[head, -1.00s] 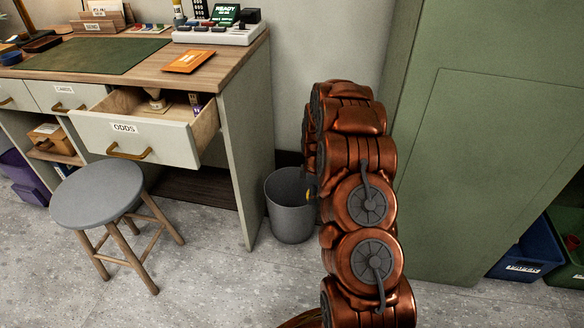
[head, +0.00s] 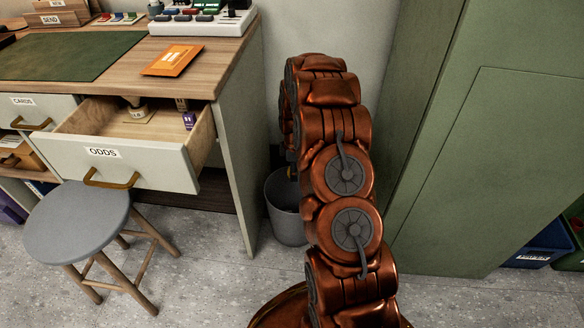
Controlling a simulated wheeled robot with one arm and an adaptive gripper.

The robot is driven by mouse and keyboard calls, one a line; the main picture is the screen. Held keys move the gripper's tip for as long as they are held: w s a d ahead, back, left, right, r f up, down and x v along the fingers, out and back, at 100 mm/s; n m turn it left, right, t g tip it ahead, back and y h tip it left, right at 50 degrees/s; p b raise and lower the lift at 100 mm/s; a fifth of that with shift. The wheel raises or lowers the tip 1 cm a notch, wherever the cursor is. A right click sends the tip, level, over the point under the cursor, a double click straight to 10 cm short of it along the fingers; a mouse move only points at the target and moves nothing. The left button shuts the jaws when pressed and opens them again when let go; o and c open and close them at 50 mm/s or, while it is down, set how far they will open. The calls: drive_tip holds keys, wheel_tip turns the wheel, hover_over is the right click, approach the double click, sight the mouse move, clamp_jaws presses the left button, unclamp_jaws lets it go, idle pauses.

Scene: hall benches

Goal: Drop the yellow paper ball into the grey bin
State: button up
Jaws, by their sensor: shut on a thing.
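The grey bin (head: 284,222) stands on the floor beside the desk's right end, partly hidden behind my copper arm. My gripper (head: 291,166) is mostly hidden behind the arm; only a small dark part shows at the arm's left edge, above the bin's rim in the picture. A small yellowish spot there appears to be the yellow paper ball (head: 292,173), held in the shut gripper. Most of the ball is hidden. I cannot tell exactly how high it is over the bin.
The desk (head: 232,150) has an open drawer (head: 115,160) labelled ODDS. A grey stool (head: 78,222) stands before it. An orange envelope (head: 171,61) lies on the desktop. A green cabinet (head: 490,150) stands to the right, with a blue bin (head: 545,245) beyond it.

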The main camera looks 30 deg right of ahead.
drive_tip(key=shift+f+b, duration=1.2)
drive_tip(key=shift+f, duration=1.45)
drive_tip(key=o, duration=0.8)
drive_tip(key=shift+c, duration=0.2)
drive_tip(key=shift+r, duration=0.1)
wheel_tip(320, 180, up, 11)
drive_tip(key=shift+f, duration=0.15)
drive_tip(key=shift+r, duration=0.6)
